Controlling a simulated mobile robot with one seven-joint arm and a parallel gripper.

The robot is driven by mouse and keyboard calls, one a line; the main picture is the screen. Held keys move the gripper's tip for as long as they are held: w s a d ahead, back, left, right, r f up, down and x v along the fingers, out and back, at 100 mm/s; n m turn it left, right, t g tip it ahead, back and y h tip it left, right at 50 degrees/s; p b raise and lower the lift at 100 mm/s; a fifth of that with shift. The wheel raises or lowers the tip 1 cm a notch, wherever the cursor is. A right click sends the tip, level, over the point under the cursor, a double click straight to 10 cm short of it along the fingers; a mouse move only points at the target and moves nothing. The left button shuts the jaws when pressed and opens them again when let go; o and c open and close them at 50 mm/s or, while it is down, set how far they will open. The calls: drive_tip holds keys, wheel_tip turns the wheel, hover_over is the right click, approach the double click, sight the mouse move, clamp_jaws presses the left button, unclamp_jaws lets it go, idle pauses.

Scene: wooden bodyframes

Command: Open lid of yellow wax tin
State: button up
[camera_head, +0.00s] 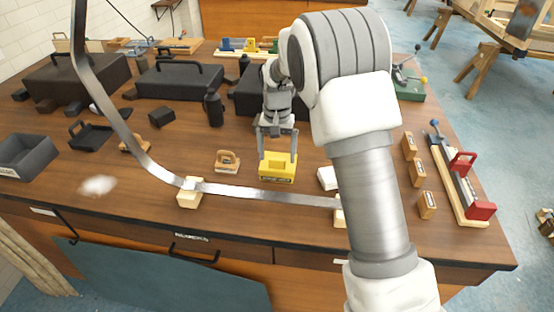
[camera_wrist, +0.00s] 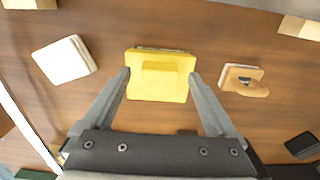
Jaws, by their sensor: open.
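The yellow wax tin (camera_head: 277,170) sits on the wooden bench top, near the front middle. In the wrist view the tin (camera_wrist: 158,87) is seen from above, with a raised yellow block on its top. Its lid looks closed, though the seam is hard to make out. My gripper (camera_head: 276,150) is above the tin, pointing down. In the wrist view my gripper (camera_wrist: 160,78) is open, with one finger on each side of the tin. Narrow gaps seem to show between the fingers and the tin; contact cannot be told.
A small wooden block with a handle (camera_head: 228,161) stands left of the tin. A white block (camera_head: 327,178) lies to its right. A long metal strip (camera_head: 250,193) runs in front on wooden blocks (camera_head: 190,196). Dark cases (camera_head: 180,82) fill the back.

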drive_tip(key=shift+f, duration=1.25)
clamp_jaws()
